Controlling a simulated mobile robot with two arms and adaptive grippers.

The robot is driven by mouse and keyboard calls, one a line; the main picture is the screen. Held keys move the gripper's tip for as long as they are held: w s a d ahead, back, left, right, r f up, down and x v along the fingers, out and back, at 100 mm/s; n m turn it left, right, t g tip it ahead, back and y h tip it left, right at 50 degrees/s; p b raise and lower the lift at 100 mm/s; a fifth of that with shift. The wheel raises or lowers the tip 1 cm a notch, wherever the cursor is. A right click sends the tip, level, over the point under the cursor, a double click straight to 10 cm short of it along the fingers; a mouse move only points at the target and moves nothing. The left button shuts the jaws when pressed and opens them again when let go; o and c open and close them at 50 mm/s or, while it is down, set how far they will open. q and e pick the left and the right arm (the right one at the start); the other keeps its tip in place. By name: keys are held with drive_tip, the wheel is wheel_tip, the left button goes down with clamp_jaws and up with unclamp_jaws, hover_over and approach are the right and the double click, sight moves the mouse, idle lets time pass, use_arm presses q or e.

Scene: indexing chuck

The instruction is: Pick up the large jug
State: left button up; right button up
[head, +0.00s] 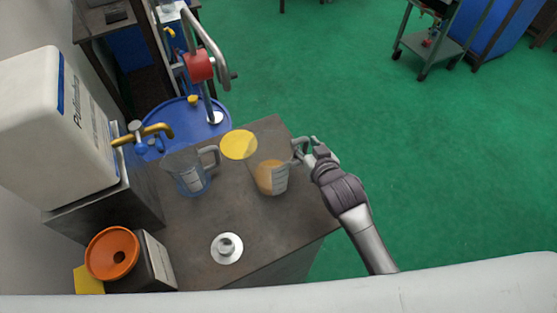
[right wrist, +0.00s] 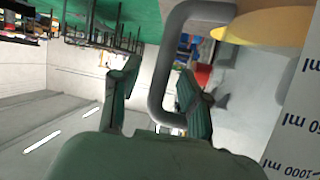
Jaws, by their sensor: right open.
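A clear measuring jug (head: 271,178) with amber content stands at the right of the dark bench top. Its grey handle (right wrist: 157,75) points toward my right gripper, and its wall with ml markings (right wrist: 296,125) shows at the right of the right wrist view. My right gripper (head: 316,147) is at this handle. In the right wrist view its two fingers (right wrist: 156,98) are open, with the handle's upright bar between them. A second clear jug (head: 190,172) with a blue lower part stands further left. I cannot tell for sure which jug is larger. My left gripper is out of view.
A yellow disc (head: 239,145) lies behind the amber jug. A white canister (head: 55,130) with a brass tap (head: 143,134), an orange-lidded container (head: 112,252) and a round metal piece (head: 227,248) are left and front. A blue drum (head: 190,118) stands behind the bench.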

drive_tip(key=shift+w+f, duration=0.1)
drive_tip(key=shift+c, duration=0.2)
drive_tip(key=shift+c, duration=1.2)
clamp_jaws()
drive_tip(key=shift+r, duration=0.25)
